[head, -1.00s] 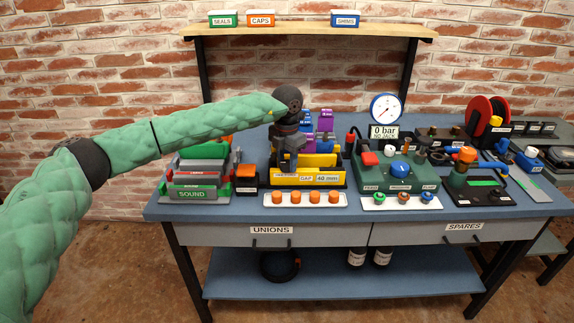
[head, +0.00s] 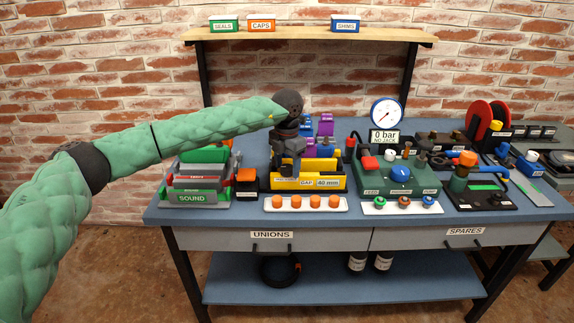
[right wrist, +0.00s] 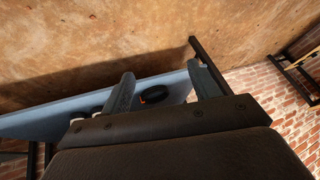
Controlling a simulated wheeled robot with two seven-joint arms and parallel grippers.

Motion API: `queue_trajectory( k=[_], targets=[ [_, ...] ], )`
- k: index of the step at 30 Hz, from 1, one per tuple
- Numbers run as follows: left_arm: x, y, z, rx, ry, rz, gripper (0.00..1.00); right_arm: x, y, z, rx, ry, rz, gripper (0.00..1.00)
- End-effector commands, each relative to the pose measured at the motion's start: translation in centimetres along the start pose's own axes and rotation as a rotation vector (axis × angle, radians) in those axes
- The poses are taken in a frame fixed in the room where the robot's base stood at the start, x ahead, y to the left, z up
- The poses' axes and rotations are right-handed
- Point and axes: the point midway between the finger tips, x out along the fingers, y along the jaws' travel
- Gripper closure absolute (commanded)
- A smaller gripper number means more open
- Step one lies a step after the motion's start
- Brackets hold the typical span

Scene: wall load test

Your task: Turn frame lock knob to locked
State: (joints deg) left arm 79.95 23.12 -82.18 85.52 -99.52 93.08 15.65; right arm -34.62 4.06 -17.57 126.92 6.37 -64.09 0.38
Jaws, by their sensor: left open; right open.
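No label that I can read says frame lock, so I cannot tell for sure which knob it is. A round blue knob (head: 401,174) sits on the green unit (head: 425,183). An orange-topped knob (head: 467,158) stands on the black plate (head: 482,197) to its right. My left gripper (head: 288,166) points down at the yellow fixture (head: 322,183) marked GAP 40 mm, left of the green unit. It is open, and its fingertips are partly hidden against the fixture. My right gripper (right wrist: 163,88) shows only in the right wrist view, open and empty.
A pressure gauge (head: 386,113) reading 0 bar, NO JACK stands behind the green unit. The SOUND tray (head: 193,197) is at the left. White strips with orange (head: 305,209) and coloured caps line the front edge. A black ring (right wrist: 155,94) lies on the lower shelf.

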Motion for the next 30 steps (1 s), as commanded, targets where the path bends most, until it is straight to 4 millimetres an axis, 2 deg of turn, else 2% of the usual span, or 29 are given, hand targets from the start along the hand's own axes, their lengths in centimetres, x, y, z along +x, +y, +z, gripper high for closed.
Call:
queue_trajectory(
  k=[5, 12, 18, 30],
  targets=[
    [-1.5, 0.0, 0.1, 0.000, -0.002, 0.001, 0.41, 0.6, 0.1, 0.2, 0.000, 0.010, 0.001, 0.39],
    [-5.2, 0.1, 0.0, 0.000, -0.002, 0.002, 0.41, 3.5, 0.7, 1.5, 0.004, 0.028, 0.005, 0.39],
    [-7.2, 0.1, 0.0, 0.000, -0.001, 0.000, 0.41, 4.8, 1.0, 2.1, 0.005, 0.043, 0.007, 0.39],
    [-7.8, 0.1, 0.0, 0.001, 0.000, 0.000, 0.41, 4.9, 1.2, 1.9, 0.004, 0.049, 0.010, 0.39]
  ],
)
